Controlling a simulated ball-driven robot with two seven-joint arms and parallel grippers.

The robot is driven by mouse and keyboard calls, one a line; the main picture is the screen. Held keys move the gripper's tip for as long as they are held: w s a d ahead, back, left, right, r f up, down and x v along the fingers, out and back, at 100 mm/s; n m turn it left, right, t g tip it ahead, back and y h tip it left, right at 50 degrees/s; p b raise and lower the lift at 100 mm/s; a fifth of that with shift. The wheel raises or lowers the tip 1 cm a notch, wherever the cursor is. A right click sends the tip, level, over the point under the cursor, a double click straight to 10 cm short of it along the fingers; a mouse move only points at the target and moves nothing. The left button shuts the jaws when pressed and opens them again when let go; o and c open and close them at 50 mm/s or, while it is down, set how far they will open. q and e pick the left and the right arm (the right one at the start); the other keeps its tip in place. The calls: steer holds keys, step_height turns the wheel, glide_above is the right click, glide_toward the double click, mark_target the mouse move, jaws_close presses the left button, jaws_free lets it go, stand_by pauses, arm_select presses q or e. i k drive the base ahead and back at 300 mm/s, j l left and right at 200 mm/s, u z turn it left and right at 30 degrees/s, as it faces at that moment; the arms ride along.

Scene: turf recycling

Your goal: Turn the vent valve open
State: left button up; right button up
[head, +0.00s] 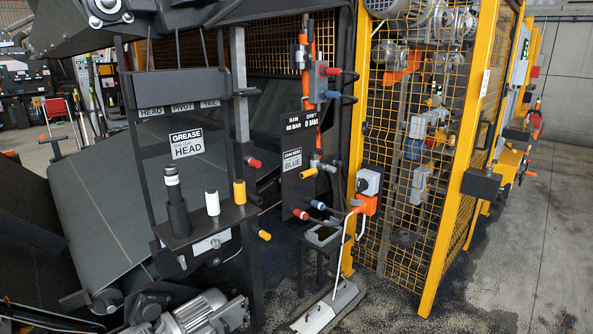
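No label naming a vent valve can be read, so I cannot tell which fitting it is. On the dark post in the middle, a grey fitting with a yellow-orange end (308,173) sits below the gauge sign (301,121). Above it, a grey block (318,82) carries a red-ended handle (334,71) and a blue-ended handle (342,98). Lower down are a red-ended fitting (300,213) and a blue-ended fitting (319,205). Whether any valve is open or shut cannot be told. Neither of my grippers shows.
A small shelf (226,217) holds black, white and yellow cylinders. Concrete floor (535,260) is clear at right.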

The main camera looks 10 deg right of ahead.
mark_target(303, 174)
steer(key=i+l+u, duration=0.25)
steer(key=u, duration=0.2)
steer(key=i+l+u, duration=0.2)
steer(key=l+u, duration=0.25)
